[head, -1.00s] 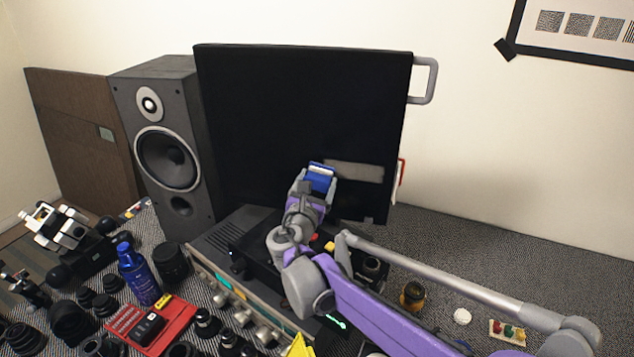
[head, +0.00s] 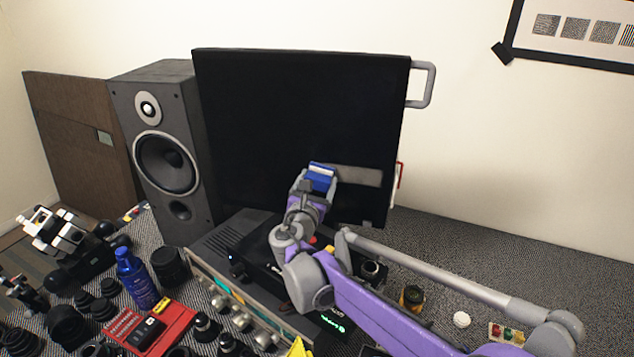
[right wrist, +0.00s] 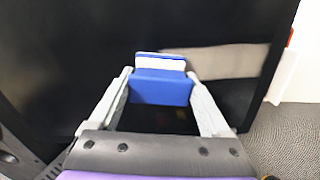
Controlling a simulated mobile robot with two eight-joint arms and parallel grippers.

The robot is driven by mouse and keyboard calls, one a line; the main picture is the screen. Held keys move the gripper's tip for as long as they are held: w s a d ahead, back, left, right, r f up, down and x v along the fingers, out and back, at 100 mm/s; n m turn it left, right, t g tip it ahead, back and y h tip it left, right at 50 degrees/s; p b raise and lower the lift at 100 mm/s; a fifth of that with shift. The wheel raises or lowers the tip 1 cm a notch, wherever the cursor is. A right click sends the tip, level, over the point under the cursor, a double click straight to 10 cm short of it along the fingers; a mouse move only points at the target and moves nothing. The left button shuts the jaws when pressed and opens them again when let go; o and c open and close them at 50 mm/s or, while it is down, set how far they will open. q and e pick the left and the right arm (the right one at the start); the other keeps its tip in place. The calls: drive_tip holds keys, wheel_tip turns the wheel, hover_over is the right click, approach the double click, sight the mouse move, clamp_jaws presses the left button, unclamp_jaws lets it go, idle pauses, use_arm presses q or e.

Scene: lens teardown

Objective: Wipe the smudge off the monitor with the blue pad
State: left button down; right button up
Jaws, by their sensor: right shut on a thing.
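The black monitor (head: 290,110) stands upright at the back of the desk. A pale grey smudge (head: 355,175) runs as a horizontal band across its lower right; it also shows in the right wrist view (right wrist: 225,62). My right gripper (head: 319,181) is shut on the blue pad (head: 320,176), at the left end of the smudge. In the right wrist view the pad (right wrist: 160,88) sits between both fingers, its white layer towards the screen. I cannot tell whether it touches the screen. My left gripper is not in view.
A grey speaker (head: 165,145) stands left of the monitor. An amplifier (head: 240,285) with knobs lies below my right arm. A blue bottle (head: 136,278), a red tray (head: 160,325) and several lenses crowd the front left. The desk right of the monitor is mostly clear.

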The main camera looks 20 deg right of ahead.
drive_tip(key=shift+s+d, duration=1.3)
drive_tip(key=shift+d, duration=0.2)
drive_tip(key=shift+s+d+r+p, duration=0.1)
drive_tip(key=shift+s+d+p, duration=0.05)
drive_tip(key=shift+s+d, duration=0.65)
drive_tip(key=shift+s+d+f+p, duration=0.1)
drive_tip(key=shift+s+d, duration=0.4)
drive_tip(key=shift+d, duration=0.5)
drive_tip(key=shift+s+d+r+p, duration=0.1)
drive_tip(key=shift+s+d+p, duration=0.05)
drive_tip(key=shift+s+d, duration=1.15)
drive_tip(key=shift+d, duration=0.25)
drive_tip(key=shift+s+d, duration=0.45)
drive_tip(key=shift+d, duration=0.3)
drive_tip(key=shift+s+d+p, duration=0.2)
drive_tip(key=shift+d+p, duration=0.05)
drive_tip(key=shift+p, duration=0.1)
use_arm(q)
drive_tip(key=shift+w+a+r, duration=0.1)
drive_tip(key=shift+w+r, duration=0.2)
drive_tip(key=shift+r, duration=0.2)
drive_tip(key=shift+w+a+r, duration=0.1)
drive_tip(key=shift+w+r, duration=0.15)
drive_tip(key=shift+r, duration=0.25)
use_arm(e)
drive_tip(key=shift+w+a, duration=0.1)
